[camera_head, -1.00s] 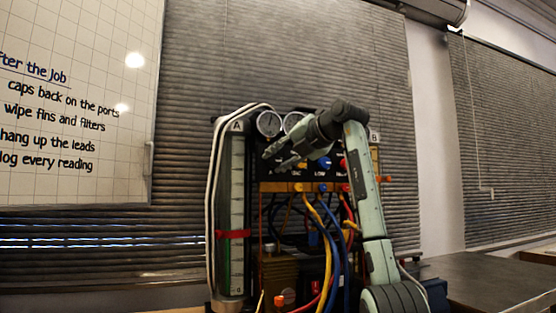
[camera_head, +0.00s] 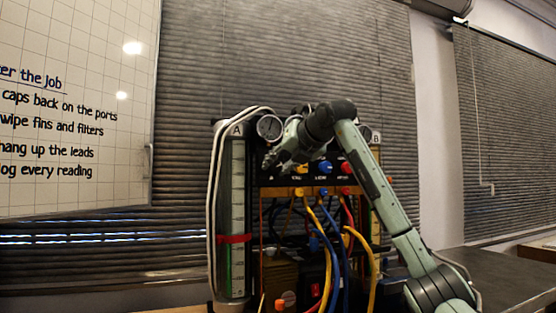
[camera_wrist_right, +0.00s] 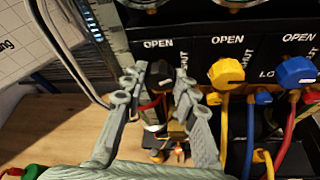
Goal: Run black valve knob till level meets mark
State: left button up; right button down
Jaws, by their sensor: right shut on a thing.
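The black valve knob (camera_wrist_right: 158,76) sits under the leftmost OPEN label in the right wrist view. My right gripper (camera_wrist_right: 160,88) has a finger on each side of it and is shut on it. In the head view my right gripper (camera_head: 270,160) is at the panel's left end and hides the knob there. The tall glass A (camera_head: 238,190) stands left of the panel with a scale and a red mark band (camera_head: 234,239). Green shows low in the glass, below the band; its exact top is hard to tell. My left gripper is not in view.
Yellow (camera_wrist_right: 226,74) and blue (camera_wrist_right: 296,72) knobs sit right of the black one; a red knob (camera_head: 346,167) is farther right. Hoses (camera_head: 335,250) hang below the panel. A gauge (camera_head: 269,127) stands above. Glass B (camera_head: 376,215) is partly behind my arm.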

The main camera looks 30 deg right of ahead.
jog(key=shift+r, duration=0.1)
jog(key=c, duration=1.2)
grip_release()
jog(key=shift+o, duration=0.2)
jog(key=v, duration=1.2)
